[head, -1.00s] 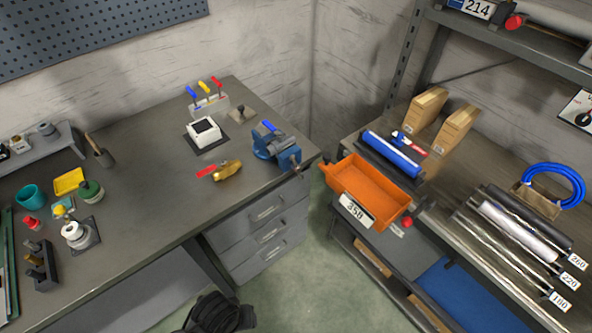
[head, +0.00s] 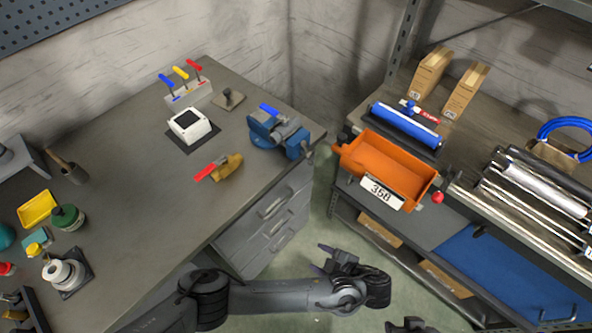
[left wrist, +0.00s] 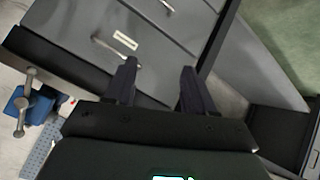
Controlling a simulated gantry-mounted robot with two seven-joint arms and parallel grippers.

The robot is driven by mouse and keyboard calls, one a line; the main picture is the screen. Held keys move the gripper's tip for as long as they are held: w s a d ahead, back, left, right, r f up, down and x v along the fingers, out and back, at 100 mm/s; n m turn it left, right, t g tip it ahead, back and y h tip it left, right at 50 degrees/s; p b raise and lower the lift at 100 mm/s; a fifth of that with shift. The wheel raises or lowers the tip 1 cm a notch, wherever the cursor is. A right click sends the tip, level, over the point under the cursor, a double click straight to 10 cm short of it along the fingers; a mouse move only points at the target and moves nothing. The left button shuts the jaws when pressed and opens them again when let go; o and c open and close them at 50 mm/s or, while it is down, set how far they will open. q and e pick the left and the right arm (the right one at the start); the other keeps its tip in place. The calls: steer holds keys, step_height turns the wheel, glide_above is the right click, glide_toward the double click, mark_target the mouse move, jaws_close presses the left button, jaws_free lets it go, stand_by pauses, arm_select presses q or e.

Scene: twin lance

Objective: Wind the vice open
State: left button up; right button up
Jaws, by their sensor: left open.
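The blue vice (head: 264,134) is bolted near the right front corner of the workbench. Its screw end faces the bench's right edge. In the left wrist view the vice's blue body (left wrist: 14,103) and its grey bar handle (left wrist: 28,103) show at the left edge. I cannot tell how far apart the jaws are. My left gripper (head: 322,258) is low in front of the bench drawers, below and apart from the vice. Its two dark fingers (left wrist: 158,78) are spread and empty in the left wrist view.
A floor gap separates the benches.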

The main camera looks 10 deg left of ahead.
arm_select(q)
steer(key=w+a+r+t+y, duration=0.1)
steer(key=w+a+r+t, duration=0.15)
steer(key=w+r, duration=0.55)
steer(key=t+b, duration=0.2)
steer(key=t, duration=0.1)
glide_toward(310, 157)
steer(key=shift+n+y, duration=0.4)
steer(key=b+x, duration=0.2)
steer(key=b, duration=0.2)
steer(key=b+x, duration=0.2)
steer(key=b, duration=0.3)
steer(key=f+b+x, duration=0.1)
steer(key=b+x, duration=0.1)
steer(key=b, duration=0.3)
steer(key=shift+w+f, duration=0.1)
steer(key=shift+w, duration=0.25)
steer(key=shift+w+a, duration=0.2)
steer(key=shift+x, duration=1.1)
arm_select(e)
step_height(310, 157, down, 17)
steer(key=a, duration=0.1)
steer(key=shift+w, duration=0.2)
arm_select(q)
steer(key=shift+c, duration=0.4)
jaws_close()
